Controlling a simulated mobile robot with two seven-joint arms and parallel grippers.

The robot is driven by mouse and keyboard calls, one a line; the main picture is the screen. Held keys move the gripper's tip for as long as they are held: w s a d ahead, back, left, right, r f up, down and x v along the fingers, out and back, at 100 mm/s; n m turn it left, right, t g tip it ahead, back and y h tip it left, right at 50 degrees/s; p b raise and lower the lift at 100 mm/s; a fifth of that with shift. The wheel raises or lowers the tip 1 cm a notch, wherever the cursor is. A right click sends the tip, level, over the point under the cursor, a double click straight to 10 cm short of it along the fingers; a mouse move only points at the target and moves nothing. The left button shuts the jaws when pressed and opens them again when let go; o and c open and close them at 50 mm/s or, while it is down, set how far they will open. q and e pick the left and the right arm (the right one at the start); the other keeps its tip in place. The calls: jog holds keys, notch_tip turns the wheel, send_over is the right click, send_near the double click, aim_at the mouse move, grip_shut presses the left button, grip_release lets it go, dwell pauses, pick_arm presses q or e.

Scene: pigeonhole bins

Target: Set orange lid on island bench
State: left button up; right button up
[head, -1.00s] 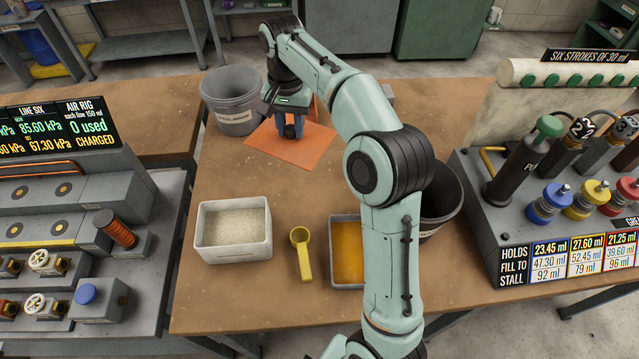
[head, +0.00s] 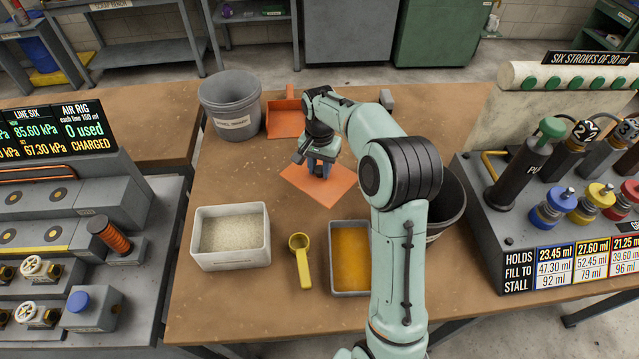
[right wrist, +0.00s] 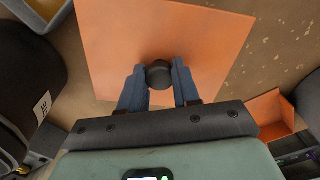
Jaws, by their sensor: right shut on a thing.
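The orange lid (head: 312,192) is a flat square plate with a dark round knob (right wrist: 159,73) in its middle. My right gripper (head: 320,170) is shut on the knob, with its blue fingers (right wrist: 160,85) on either side of it in the right wrist view. The lid is roughly level over the middle of the brown island bench (head: 240,293). I cannot tell whether its underside touches the bench. The gripper hides part of the lid's far side in the head view. My left gripper is not in view.
A grey bin (head: 230,105) and an orange dustpan (head: 285,118) stand behind. A white tub of pale grains (head: 232,260), a yellow scoop (head: 303,268) and a grey tray with orange contents (head: 349,293) lie in front. A dark bucket (head: 448,215) stands right. Bench left of the lid is clear.

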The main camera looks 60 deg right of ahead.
aim_at(320, 182)
jog(key=shift+f, duration=3.05)
jog(key=shift+f+b, duration=0.1)
jog(key=shift+b, duration=0.2)
jog(key=o, duration=1)
jog(key=shift+f, duration=0.1)
jog(key=shift+o, duration=0.2)
jog(key=shift+r, duration=0.25)
notch_tip(320, 182, up, 12)
jog(key=shift+f+p, duration=0.1)
jog(key=shift+p, duration=0.65)
